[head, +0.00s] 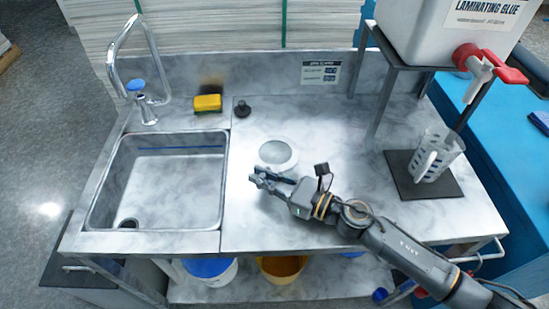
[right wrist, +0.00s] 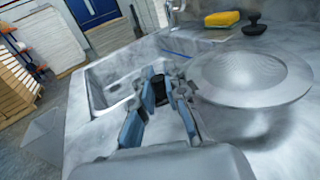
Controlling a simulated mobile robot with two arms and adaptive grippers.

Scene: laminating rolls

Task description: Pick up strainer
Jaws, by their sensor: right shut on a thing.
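The strainer (head: 278,154) is a round, pale grey bowl with a wide rim and a fine mesh middle. It is over the counter right of the sink in the head view, and large at the right of the right wrist view (right wrist: 252,75). A shadow lies under its rim there. My right gripper (head: 260,177) is at the strainer's near-left side, its fingers closed on it. The right wrist view shows a small dark piece between the fingertips (right wrist: 160,90); the exact grip spot is hard to make out. My left gripper is not in view.
The sink (head: 158,180) with its tap (head: 145,108) is at the left. A yellow sponge (head: 208,103) and a black stopper (head: 242,108) lie behind. A clear jug (head: 438,157) stands on a dark mat (head: 408,187) below the glue tank (head: 440,30). The front counter is clear.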

